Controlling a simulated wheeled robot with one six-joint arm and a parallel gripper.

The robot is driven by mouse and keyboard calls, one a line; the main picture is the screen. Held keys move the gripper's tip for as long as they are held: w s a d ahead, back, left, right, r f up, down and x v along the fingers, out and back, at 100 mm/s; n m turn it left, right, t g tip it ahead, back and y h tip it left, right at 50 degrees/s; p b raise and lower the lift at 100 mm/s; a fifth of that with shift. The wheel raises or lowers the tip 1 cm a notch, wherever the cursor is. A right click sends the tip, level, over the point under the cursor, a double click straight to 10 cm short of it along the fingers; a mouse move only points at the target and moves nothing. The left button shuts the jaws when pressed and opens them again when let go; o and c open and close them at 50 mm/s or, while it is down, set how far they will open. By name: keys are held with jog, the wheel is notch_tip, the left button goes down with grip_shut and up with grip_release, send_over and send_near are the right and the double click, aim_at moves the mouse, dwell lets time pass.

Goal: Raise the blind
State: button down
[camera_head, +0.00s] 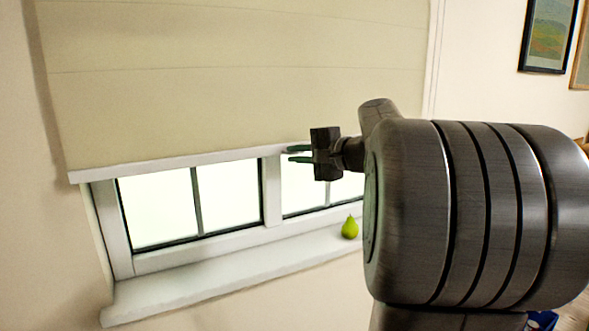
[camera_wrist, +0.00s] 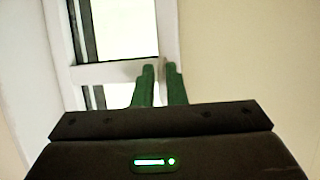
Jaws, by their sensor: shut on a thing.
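The beige blind (camera_head: 240,90) hangs over the upper part of the window, with a white rail (camera_head: 165,166) along its bottom edge. It also shows at the right of the wrist view (camera_wrist: 245,55). My gripper (camera_head: 297,154) is at the bottom rail, right of the middle of the window, with one green finger above and one below the rail's level. In the wrist view, the two green fingers (camera_wrist: 160,76) are close together at the rail, shut on it. The exact contact is small and partly hidden between the fingers.
The white-framed window (camera_head: 272,190) shows bare below the blind. A green pear (camera_head: 350,228) stands on the white sill (camera_head: 225,272) under my gripper. Framed pictures (camera_head: 547,32) hang on the wall at right. My arm hides the right end of the window.

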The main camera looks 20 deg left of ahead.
notch_tip(320, 180, up, 29)
jog(key=p, duration=1.3)
jog(key=shift+r, duration=0.1)
jog(key=c, duration=1.6)
grip_release()
jog(key=b+v, duration=0.2)
jog(key=v, duration=1.2)
jog(key=shift+b, duration=0.3)
jog(key=shift+w+a, duration=0.1)
jog(key=shift+a, duration=0.1)
jog(key=p+x, duration=0.3)
jog(key=x, duration=1)
jog(key=shift+a, duration=0.25)
